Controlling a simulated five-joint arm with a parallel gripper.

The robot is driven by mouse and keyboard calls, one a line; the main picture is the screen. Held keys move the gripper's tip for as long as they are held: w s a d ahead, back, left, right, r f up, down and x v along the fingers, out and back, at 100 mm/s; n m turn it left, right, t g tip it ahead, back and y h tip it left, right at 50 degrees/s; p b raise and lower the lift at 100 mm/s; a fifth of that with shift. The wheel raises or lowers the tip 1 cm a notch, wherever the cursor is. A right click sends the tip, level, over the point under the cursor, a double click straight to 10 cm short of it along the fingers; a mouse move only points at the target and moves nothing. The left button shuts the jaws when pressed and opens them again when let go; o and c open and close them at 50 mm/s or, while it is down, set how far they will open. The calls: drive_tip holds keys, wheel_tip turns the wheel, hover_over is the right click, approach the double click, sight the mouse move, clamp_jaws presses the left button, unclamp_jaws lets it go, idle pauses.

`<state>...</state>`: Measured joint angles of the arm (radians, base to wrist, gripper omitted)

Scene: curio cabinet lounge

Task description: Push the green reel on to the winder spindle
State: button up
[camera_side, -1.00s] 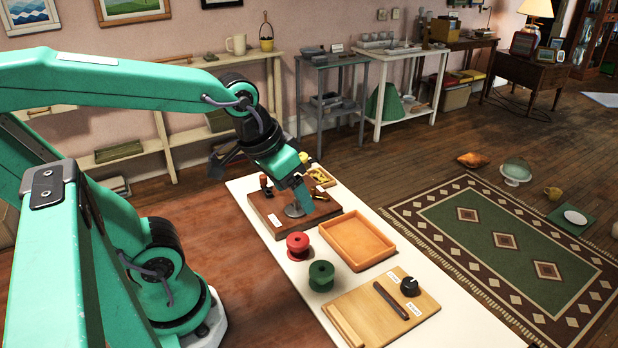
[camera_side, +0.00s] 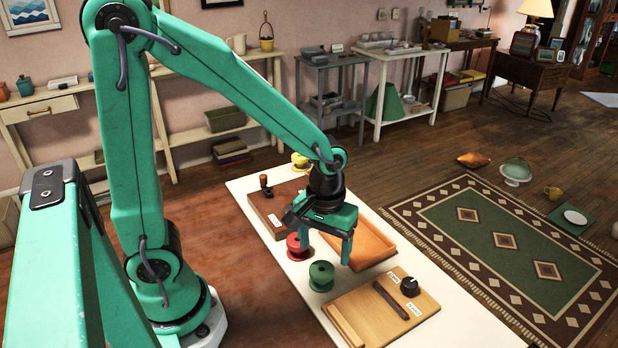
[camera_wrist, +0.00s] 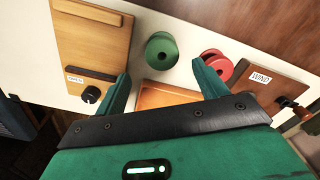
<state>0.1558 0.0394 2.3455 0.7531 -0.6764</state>
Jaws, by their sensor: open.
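The green reel (camera_side: 321,276) stands upright on the white table, near its left edge. It also shows in the wrist view (camera_wrist: 161,48), just beyond and between my fingertips. My gripper (camera_side: 325,248) is open and empty, pointing down above and behind the green reel, apart from it. The wrist view shows both fingers of my gripper (camera_wrist: 162,74) spread wide. The wooden winder (camera_side: 262,207) with its upright handle is farther back; in the wrist view its end with a label (camera_wrist: 262,82) shows at right. Its spindle is hidden behind my arm in the side view.
A red reel (camera_side: 293,243) stands close behind the green one, partly covered by a finger; in the wrist view it (camera_wrist: 222,66) is near my right finger. An orange tray (camera_side: 385,255) lies to the right. A board with a knob (camera_side: 410,286) is in front. A yellow reel (camera_side: 300,161) sits at the back.

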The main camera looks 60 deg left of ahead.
sight(322, 269)
drive_tip(key=shift+f, duration=0.15)
drive_tip(key=shift+f, duration=1.2)
drive_tip(key=shift+f, duration=0.15)
drive_tip(key=shift+a+f, duration=0.15)
drive_tip(key=shift+f, duration=2.3)
drive_tip(key=c, duration=1.1)
drive_tip(key=shift+o, duration=0.2)
drive_tip(key=shift+r, duration=0.2)
drive_tip(key=shift+r, duration=1.25)
drive_tip(key=s+d+r, duration=0.7)
drive_tip(key=d+r, duration=0.1)
drive_tip(key=d, duration=0.1)
drive_tip(key=shift+s, duration=0.2)
